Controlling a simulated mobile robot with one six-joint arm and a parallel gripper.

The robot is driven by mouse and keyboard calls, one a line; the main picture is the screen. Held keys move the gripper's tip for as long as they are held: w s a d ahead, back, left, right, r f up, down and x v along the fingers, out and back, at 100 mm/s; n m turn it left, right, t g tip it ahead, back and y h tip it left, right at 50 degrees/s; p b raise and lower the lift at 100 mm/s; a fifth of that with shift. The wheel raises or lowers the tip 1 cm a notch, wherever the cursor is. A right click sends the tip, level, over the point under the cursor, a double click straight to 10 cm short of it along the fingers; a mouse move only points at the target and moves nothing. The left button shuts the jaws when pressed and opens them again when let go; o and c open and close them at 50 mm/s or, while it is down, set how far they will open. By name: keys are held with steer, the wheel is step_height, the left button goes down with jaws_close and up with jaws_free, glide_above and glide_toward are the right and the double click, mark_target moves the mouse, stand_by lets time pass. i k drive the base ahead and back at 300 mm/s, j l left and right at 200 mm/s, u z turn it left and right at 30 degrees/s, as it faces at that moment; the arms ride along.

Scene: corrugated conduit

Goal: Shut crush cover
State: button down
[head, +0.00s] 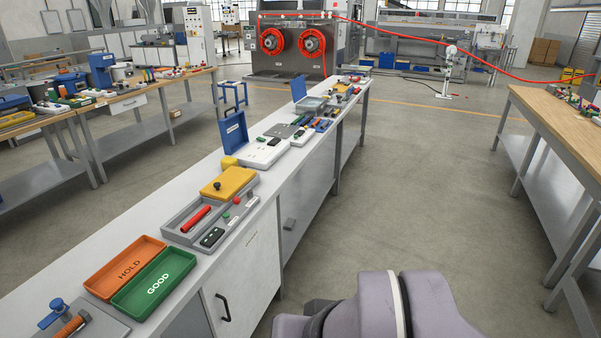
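A yellow cover (230,182) with a dark knob on top sits at the far end of a grey tray-like fixture (174,221) on the long white bench; I take it to be the crush cover. The near part of the fixture is uncovered, and a red cylinder (196,219) lies there in the open. I cannot tell whether the cover slides or hinges. The grey-purple links at the bottom are my arm, well to the right of the fixture. My gripper's fingers are not in view.
An orange HOLD tray (108,288) and a green GOOD tray (144,303) stand nearer on the bench (50,276). A black device (212,237) and small buttons sit right of the fixture. Farther along are white panels and an open blue box (234,133). The floor to the right is clear.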

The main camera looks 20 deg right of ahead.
mark_target(228, 183)
steer(key=i+l, duration=0.2)
steer(key=i, duration=0.3)
steer(key=i+l, duration=0.2)
steer(key=i, duration=0.3)
steer(key=i+l, duration=0.2)
steer(key=i, duration=0.3)
steer(key=i+l, duration=0.15)
steer(key=i, duration=0.35)
steer(key=i+l, duration=0.2)
steer(key=i, duration=0.3)
